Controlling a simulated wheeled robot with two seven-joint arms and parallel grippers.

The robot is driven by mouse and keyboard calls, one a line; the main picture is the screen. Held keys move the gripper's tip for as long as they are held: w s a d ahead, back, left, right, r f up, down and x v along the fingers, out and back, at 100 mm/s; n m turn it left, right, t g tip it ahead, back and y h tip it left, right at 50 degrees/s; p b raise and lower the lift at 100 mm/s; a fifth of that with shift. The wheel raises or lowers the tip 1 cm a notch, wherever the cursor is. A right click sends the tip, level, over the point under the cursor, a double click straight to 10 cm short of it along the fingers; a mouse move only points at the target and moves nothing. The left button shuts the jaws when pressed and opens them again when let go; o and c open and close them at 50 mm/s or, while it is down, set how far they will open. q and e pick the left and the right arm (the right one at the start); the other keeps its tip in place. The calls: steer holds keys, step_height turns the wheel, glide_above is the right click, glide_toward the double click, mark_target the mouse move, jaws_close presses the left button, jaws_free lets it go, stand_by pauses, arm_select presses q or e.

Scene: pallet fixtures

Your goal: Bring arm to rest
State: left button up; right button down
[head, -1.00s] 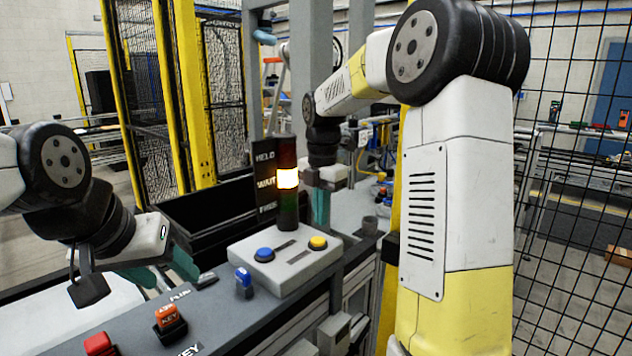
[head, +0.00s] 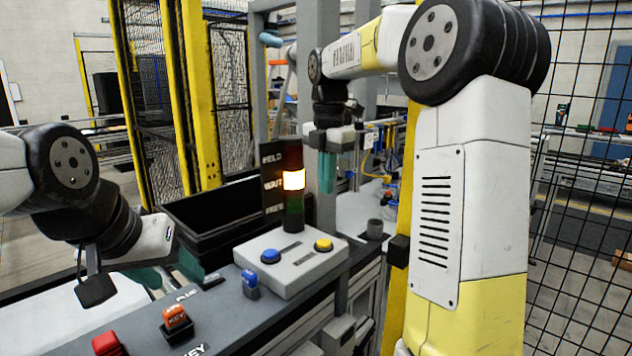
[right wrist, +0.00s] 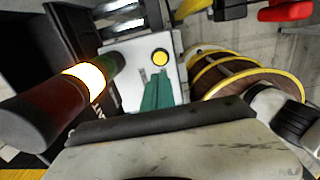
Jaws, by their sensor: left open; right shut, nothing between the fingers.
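My right arm (head: 470,190) reaches forward over the fixture. Its gripper (head: 327,188) hangs with teal fingers pointing down behind the lamp tower, in the air and shut on nothing. In the right wrist view the teal fingers (right wrist: 157,92) are together, with the button box behind them. My left gripper (head: 168,277) is open beside the black bin at the left, with its teal fingers partly hidden. No object shows in it.
A lamp tower (head: 294,215), lit white beside "WAIT", stands at the button box (head: 292,282) with blue and yellow buttons. A black bin (head: 195,212) lies behind. Red, orange and blue pieces sit on the grey counter (head: 225,318). Mesh fence (head: 585,240) bounds the right.

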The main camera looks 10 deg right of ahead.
steer(key=s+f+m+t+y, duration=0.1)
steer(key=s+f+m+t, duration=0.1)
steer(key=s+m, duration=0.9)
steer(key=s+f+m+t+y, duration=0.1)
steer(key=s+f+m+t, duration=0.2)
steer(key=s+m, duration=0.9)
steer(key=shift+d+m+t, duration=0.15)
steer(key=shift+m+t, duration=0.25)
steer(key=shift+m, duration=0.6)
